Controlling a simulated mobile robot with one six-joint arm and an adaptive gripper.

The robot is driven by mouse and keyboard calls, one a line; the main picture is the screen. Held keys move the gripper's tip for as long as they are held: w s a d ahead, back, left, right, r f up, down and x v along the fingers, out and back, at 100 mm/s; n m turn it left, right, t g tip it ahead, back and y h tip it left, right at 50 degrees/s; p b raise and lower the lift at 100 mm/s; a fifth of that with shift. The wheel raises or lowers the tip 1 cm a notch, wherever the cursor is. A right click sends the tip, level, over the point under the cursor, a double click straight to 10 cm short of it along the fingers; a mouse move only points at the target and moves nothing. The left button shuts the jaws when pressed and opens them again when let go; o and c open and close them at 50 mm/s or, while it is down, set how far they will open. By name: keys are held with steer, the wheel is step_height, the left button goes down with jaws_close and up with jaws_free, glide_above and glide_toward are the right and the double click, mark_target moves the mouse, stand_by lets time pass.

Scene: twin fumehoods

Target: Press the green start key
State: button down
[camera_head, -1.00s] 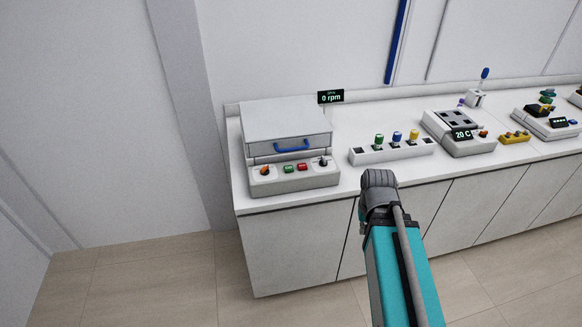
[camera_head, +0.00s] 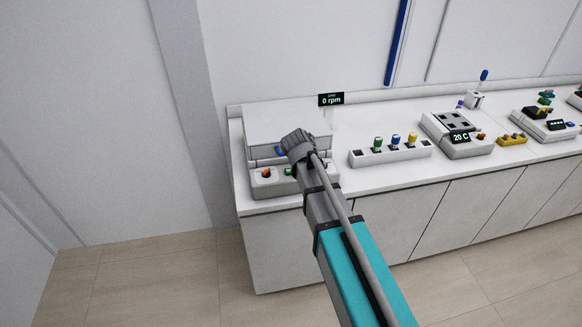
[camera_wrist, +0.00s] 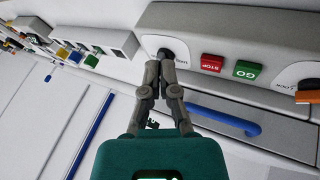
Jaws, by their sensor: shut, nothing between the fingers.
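The green start key (camera_wrist: 247,70), marked GO, sits on the front panel of the white centrifuge-like box in the wrist view. In the head view a sliver of the green key (camera_head: 288,171) shows beside my arm. The red STOP key (camera_wrist: 212,62) is next to it. My gripper (camera_wrist: 165,55) is shut and empty, its fingertips near the black knob at the panel's end, to the left of both keys in the wrist view. Whether it touches the knob is unclear. In the head view my arm covers the gripper's tips, the red key and the knob.
The box (camera_head: 285,122) has a blue handle (camera_wrist: 225,120) and an orange knob (camera_head: 267,174). A display (camera_head: 331,99) behind it reads 0 rpm. A rack with coloured-cap vials (camera_head: 390,154) and a 20 C heater block (camera_head: 458,136) stand to the right. Bare counter lies between.

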mark_target(289, 171)
steer(key=w+a+r+n+t+p, duration=0.1)
steer(key=w+a+r, duration=0.3)
steer(key=a, duration=0.5)
steer(key=shift+w+a+t, duration=0.4)
steer(key=shift+w+t, duration=0.5)
steer(key=shift+w, duration=0.1)
step_height(289, 171, down, 8)
steer(key=b, duration=0.8)
steer(key=shift+f+b, duration=0.25)
steer(key=shift+b, duration=0.1)
steer(key=shift+f, duration=0.25)
steer(key=shift+f+b, duration=0.25)
steer(key=shift+b, duration=0.2)
